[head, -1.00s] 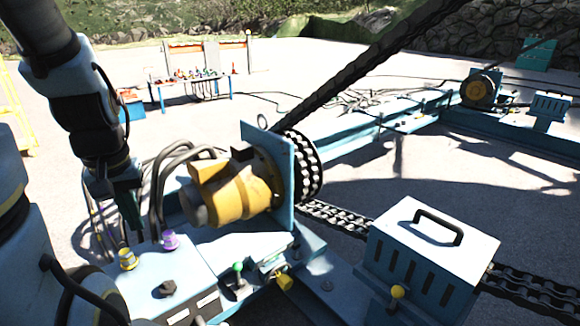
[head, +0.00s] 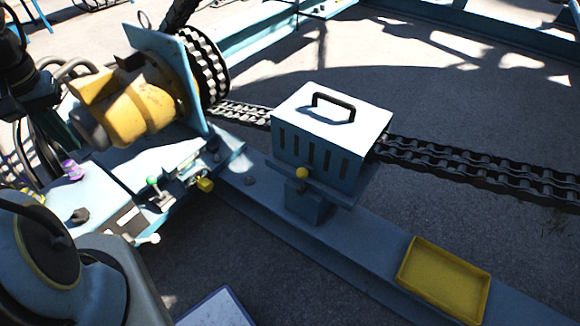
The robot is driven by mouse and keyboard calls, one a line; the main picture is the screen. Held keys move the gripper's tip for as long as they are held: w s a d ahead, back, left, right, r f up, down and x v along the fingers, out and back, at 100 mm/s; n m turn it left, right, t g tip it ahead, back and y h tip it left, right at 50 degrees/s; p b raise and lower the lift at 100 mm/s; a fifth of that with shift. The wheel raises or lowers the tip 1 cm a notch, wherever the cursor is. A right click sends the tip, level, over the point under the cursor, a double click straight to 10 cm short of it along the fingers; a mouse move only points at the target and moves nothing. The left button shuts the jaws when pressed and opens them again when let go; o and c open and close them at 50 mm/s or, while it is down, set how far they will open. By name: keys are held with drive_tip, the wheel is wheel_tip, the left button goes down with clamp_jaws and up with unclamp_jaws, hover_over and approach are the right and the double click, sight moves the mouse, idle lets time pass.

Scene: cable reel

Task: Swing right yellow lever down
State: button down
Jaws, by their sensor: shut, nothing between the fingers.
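A yellow ball-topped lever (head: 302,173) stands upright at the front of the blue-grey slotted box (head: 318,165), right of the motor. A second yellow knob (head: 205,184) sits lower left of it, beside a small lever with a green tip (head: 152,181). My gripper (head: 62,132) is at the left edge, hanging over the console behind the yellow motor's left side. It is dark and small in the picture, shut and empty, and far from both yellow parts.
The yellow motor (head: 140,112) and its blue plate stand between my gripper and the slotted box. A chain (head: 470,165) runs right from the box. A yellow tray (head: 445,280) lies on the beam at the lower right. Open ground lies behind the chain.

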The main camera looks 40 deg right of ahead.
drive_tip(key=w+d+f+m+g+h+b, duration=0.1)
drive_tip(key=w+d+f+m+b, duration=0.2)
drive_tip(key=d+f, duration=0.55)
drive_tip(key=w+d+f+m+g+b, duration=0.1)
drive_tip(key=d+f+m+b, duration=0.3)
drive_tip(key=d+f, duration=0.45)
drive_tip(key=s+d+f+m+g+h+b, duration=0.1)
drive_tip(key=d+f, duration=0.4)
drive_tip(key=d, duration=0.6)
drive_tip(key=s+d+f+m+g+h+b, duration=0.1)
drive_tip(key=s+d+f+m+h+b, duration=0.1)
drive_tip(key=d, duration=0.9)
wheel_tip(320, 180, down, 4)
drive_tip(key=m+h+b, duration=0.1)
drive_tip(key=h+b, duration=0.1)
drive_tip(key=b, duration=0.2)
drive_tip(key=shift+s+d+r+m, duration=0.2)
drive_tip(key=shift+d+m, duration=0.1)
drive_tip(key=shift+d, duration=0.1)
drive_tip(key=shift+f, duration=0.15)
approach(302, 181)
drive_tip(key=shift+w+d+f, duration=0.5)
drive_tip(key=shift+d+f, duration=0.05)
drive_tip(key=shift+d, duration=0.2)
drive_tip(key=shift+w+d+f, duration=0.5)
drive_tip(key=shift+w+d, duration=0.05)
drive_tip(key=shift+d, duration=0.15)
